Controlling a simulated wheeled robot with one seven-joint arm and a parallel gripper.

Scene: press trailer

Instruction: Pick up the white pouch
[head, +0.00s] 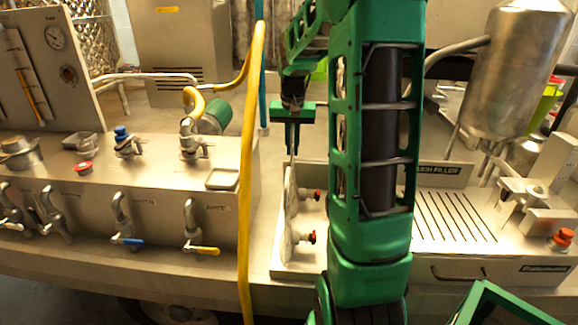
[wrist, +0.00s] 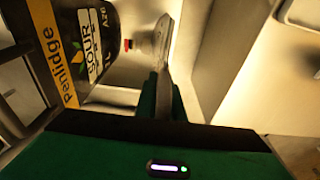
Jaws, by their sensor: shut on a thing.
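Two pale pouches with red caps stand edge-on, one behind the other, beside the filler in the head view: the far white pouch (head: 290,190) and a nearer pouch (head: 287,243). My green gripper (head: 292,145) points down above the far one, its fingers at the pouch's top edge. In the wrist view my gripper (wrist: 163,88) is shut on the white pouch (wrist: 160,42), which shows as a thin pale shape with a red cap. My arm hides what lies just right of the pouches.
A yellow hose (head: 247,170) hangs left of the pouches. The tap counter (head: 130,190) stands further left. The filler's slotted tray (head: 455,215) and steel tank (head: 515,70) are to the right. A dark labelled surface (wrist: 85,45) shows left in the wrist view.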

